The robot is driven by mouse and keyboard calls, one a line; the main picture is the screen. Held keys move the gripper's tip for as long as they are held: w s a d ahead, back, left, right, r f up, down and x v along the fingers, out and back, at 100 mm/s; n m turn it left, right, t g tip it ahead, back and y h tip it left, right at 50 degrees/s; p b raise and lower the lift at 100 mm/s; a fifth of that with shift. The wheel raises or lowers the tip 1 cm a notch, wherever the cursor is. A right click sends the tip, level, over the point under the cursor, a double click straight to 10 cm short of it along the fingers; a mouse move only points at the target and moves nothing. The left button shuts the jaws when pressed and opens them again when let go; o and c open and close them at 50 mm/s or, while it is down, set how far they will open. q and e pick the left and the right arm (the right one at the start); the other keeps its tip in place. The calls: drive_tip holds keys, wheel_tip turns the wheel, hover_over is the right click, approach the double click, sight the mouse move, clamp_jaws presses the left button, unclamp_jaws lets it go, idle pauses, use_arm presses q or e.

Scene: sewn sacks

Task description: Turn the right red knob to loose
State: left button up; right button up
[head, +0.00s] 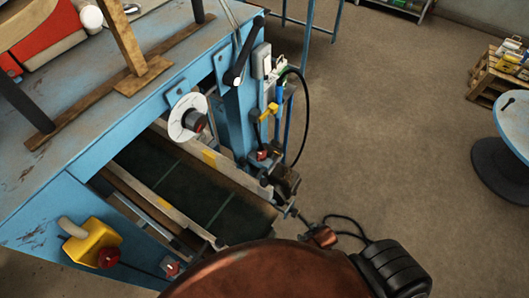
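A small red knob (262,155) sits on a bracket at the right side of the conveyor, below a yellow part on the blue post. Another small red knob (172,268) sits at the conveyor's lower left end. The knobs are too small to read a loose or tight setting. Neither of my grippers shows in the head view, and nothing is seen touching the knobs.
The blue machine table (95,120) fills the left. A green conveyor belt (210,205) runs beneath it. A yellow box with a red button (93,245) is at lower left. A black cable (303,120) loops beside the post. Open floor (400,130) lies right, before a round blue stool (515,125).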

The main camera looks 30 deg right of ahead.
sight(262, 154)
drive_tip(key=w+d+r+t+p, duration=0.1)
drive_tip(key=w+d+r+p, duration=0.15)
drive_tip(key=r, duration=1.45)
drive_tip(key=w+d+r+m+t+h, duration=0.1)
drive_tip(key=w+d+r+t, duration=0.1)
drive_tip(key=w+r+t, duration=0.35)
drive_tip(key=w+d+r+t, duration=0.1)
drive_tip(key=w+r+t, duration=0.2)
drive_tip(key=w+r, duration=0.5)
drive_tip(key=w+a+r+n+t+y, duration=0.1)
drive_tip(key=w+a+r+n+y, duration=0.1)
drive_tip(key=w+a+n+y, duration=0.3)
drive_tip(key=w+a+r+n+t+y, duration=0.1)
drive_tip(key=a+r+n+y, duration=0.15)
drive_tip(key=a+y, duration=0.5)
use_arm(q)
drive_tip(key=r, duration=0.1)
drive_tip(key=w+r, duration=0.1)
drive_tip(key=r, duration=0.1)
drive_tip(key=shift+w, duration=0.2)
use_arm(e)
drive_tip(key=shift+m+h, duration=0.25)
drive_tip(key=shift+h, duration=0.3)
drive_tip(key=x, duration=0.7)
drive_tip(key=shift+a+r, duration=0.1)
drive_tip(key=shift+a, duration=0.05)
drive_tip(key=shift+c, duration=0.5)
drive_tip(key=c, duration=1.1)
